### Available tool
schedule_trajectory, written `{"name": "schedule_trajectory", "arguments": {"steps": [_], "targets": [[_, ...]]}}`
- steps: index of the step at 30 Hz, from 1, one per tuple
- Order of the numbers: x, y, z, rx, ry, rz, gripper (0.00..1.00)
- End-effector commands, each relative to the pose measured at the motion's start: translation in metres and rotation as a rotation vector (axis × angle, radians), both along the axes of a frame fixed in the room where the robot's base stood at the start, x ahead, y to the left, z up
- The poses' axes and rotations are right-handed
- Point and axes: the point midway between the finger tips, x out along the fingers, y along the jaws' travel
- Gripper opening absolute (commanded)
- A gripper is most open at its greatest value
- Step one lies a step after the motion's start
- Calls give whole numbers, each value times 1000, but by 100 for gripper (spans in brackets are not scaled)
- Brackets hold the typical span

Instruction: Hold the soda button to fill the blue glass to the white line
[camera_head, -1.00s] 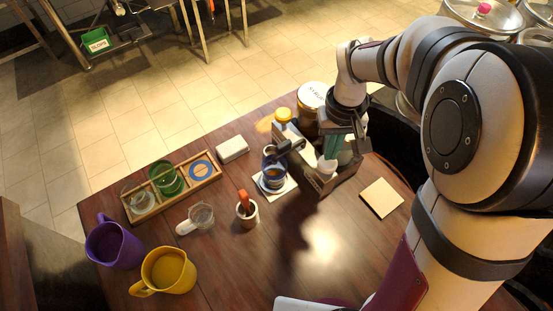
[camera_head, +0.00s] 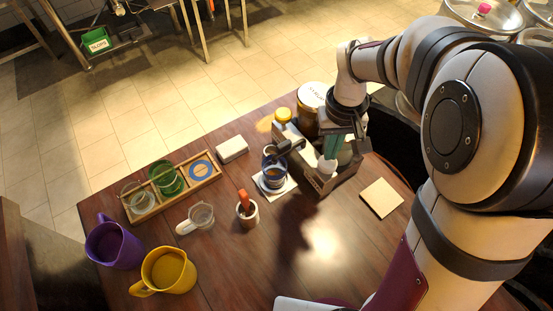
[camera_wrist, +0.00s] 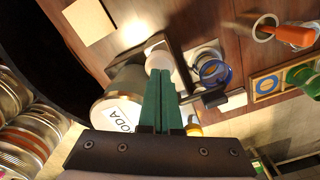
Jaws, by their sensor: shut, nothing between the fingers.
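The blue glass (camera_head: 272,185) stands upright on a white square mat under the dark spout (camera_head: 284,150), with brownish liquid inside. It also shows in the wrist view (camera_wrist: 222,82). Its white line and exact liquid level are too small to read. The white round button (camera_head: 327,167) is on the grey dispenser; it also shows in the wrist view (camera_wrist: 160,58). My gripper (camera_wrist: 158,70) is shut and empty, its green fingertips at the button's edge; I cannot tell whether they press it. The soda canister (camera_wrist: 120,105) is beside my fingers, partly hidden.
The front-middle table is clear.

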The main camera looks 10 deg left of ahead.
Motion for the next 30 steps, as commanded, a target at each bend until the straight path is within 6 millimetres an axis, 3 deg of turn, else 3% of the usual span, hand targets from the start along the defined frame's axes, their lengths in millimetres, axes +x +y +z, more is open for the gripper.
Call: {"name": "schedule_trajectory", "arguments": {"steps": [30], "targets": [[0,0,-28,-1,2,-1,0]]}}
